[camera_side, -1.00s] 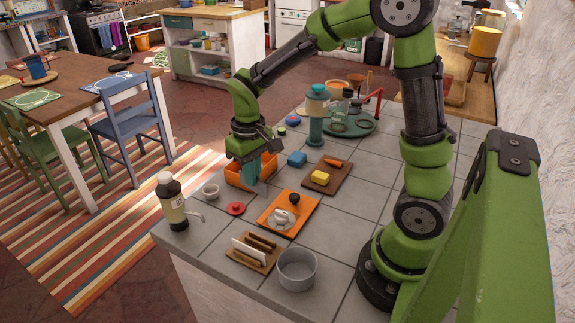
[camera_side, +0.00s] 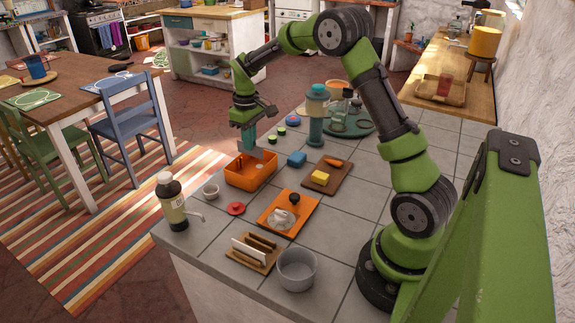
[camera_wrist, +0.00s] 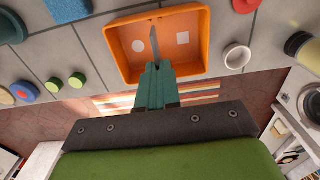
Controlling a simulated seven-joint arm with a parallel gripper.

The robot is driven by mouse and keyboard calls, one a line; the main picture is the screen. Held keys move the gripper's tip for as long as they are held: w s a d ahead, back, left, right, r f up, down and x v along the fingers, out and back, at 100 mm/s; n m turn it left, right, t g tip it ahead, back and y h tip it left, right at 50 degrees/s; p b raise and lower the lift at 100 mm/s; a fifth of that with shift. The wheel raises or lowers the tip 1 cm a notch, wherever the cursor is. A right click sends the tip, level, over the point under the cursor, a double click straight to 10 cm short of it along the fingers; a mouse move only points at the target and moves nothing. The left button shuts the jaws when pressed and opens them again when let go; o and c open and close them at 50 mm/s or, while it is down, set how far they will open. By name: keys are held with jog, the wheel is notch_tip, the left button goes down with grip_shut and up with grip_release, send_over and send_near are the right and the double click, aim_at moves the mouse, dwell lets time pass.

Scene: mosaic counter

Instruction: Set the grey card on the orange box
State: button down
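The orange box (camera_side: 262,180) is an open tray on the tiled counter. My gripper (camera_side: 249,148) is above the box, pointing down. In the wrist view, its teal fingers (camera_wrist: 156,70) are close together on the thin grey card (camera_wrist: 154,44). The card (camera_side: 257,154) shows below the fingertips, above the far part of the box. It is seen nearly edge-on in the wrist view. The fingers hide its upper part.
A blue block (camera_side: 296,159) and a board with a yellow block (camera_side: 320,177) lie right of the box. A white cup (camera_side: 211,191), a dark bottle (camera_side: 172,203) and an orange board (camera_side: 305,208) are nearer. A teal-topped grinder (camera_side: 316,115) stands behind.

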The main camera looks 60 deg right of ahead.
aim_at(250, 153)
jog(key=shift+f, duration=2.15)
jog(key=shift+f, duration=0.95)
dwell(0.7)
jog(key=c, duration=1.3)
grip_release()
jog(key=shift+o, duration=0.2)
jog(key=shift+r, duration=3.5)
